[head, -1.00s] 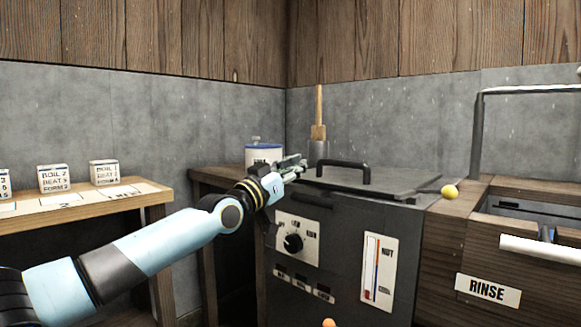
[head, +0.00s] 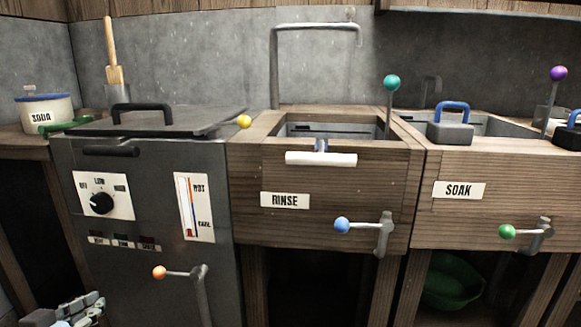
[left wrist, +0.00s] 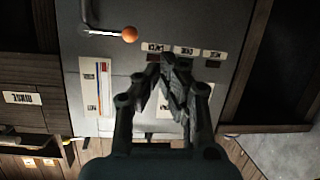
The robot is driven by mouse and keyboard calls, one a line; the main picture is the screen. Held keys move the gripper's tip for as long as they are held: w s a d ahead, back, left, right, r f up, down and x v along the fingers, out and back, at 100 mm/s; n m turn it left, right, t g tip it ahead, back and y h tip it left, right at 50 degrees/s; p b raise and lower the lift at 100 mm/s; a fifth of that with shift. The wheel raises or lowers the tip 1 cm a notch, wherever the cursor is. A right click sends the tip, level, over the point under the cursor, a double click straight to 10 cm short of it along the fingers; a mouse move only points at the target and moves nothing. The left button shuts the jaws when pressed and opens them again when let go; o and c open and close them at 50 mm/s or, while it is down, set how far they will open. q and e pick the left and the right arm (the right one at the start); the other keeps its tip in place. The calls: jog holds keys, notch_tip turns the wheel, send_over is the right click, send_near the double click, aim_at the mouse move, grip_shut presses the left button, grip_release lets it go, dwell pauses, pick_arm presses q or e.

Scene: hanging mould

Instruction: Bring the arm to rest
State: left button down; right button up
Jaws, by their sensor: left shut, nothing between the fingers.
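My left gripper (head: 80,308) shows at the bottom left corner of the head view, low in front of the dark boiler cabinet (head: 130,265). In the left wrist view its fingers (left wrist: 163,62) are together at the tips, with nothing between them. The cabinet front, with its orange-knobbed lever (left wrist: 128,35), lies beyond the fingers there. My left arm is mostly out of the head view. My right gripper is in neither view.
The black lid (head: 160,122) lies on the boiler. The rinse basin (head: 262,170) and soak basin (head: 440,205) stand to the right, with knobbed levers sticking out in front. A soda tub (head: 50,108) stands at left. An orange-knobbed lever (head: 159,272) juts from the boiler.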

pick_arm(q)
jog(key=s+d+f+g, duration=0.3)
jog(key=s+f+g, duration=0.1)
jog(key=s+f, duration=0.8)
jog(key=s+d+f+g, duration=0.4)
jog(key=s+f+g, duration=0.1)
jog(key=s+f, duration=0.7)
jog(key=s+f+m+g+y, duration=0.1)
jog(key=s+f+g, duration=0.15)
jog(key=s, duration=0.55)
jog(key=s+f+m+g, duration=0.1)
jog(key=s+g, duration=0.2)
jog(key=s, duration=0.5)
jog(key=s+r+p, duration=0.5)
jog(key=s+p, duration=0.4)
jog(key=p, duration=0.4)
jog(key=shift+s+d+n, duration=0.4)
jog(key=shift+d, duration=0.05)
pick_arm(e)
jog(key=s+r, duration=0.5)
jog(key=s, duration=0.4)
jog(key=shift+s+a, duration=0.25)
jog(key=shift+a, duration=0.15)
pick_arm(q)
jog(key=shift+t, duration=0.25)
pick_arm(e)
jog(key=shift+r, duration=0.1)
